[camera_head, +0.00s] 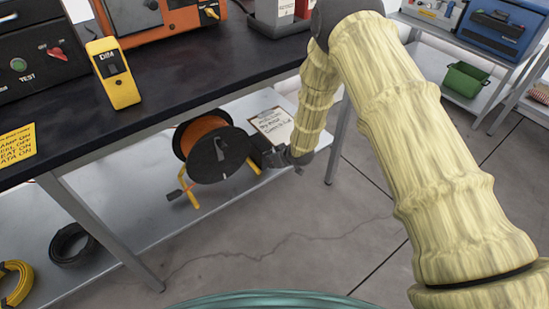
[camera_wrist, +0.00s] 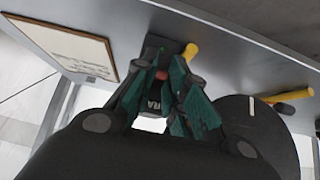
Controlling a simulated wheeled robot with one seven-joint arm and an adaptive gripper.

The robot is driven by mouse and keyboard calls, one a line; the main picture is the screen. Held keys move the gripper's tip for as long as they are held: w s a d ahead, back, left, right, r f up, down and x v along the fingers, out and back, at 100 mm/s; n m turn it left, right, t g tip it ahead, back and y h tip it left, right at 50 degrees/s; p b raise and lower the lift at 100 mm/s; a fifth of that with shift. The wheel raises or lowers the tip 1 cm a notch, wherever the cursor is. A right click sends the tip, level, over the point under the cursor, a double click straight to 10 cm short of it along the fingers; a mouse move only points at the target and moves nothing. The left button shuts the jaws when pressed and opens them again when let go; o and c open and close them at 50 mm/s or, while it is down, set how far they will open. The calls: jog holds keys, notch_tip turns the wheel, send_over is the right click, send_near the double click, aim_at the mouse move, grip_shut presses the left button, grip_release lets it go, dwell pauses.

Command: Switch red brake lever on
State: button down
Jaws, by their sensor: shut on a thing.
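A cable reel (camera_head: 222,155) with a black disc side, an orange drum and yellow legs stands on the lower shelf under the dark workbench. The black disc (camera_wrist: 235,125) also fills the lower right of the wrist view. My gripper (camera_head: 279,158) reaches in beside the reel's right side, at a small dark box there. In the wrist view its teal fingers (camera_wrist: 160,84) are closed around a small red part, which looks like the brake lever (camera_wrist: 162,75). Most of the lever is hidden by the fingers, so its position cannot be told.
A clipboard with a paper (camera_head: 271,123) lies on the shelf behind my gripper. The workbench top (camera_head: 185,75) overhangs the reel, and a table leg (camera_head: 338,140) stands to the right. Black (camera_head: 70,244) and yellow cable coils lie at the left.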

jog(key=shift+w+d, duration=0.1)
dwell(0.5)
jog(key=c, duration=1.4)
grip_release()
jog(key=shift+c, duration=0.2)
jog(key=shift+r, duration=0.15)
jog(key=v, duration=1.1)
jog(key=shift+r, duration=0.4)
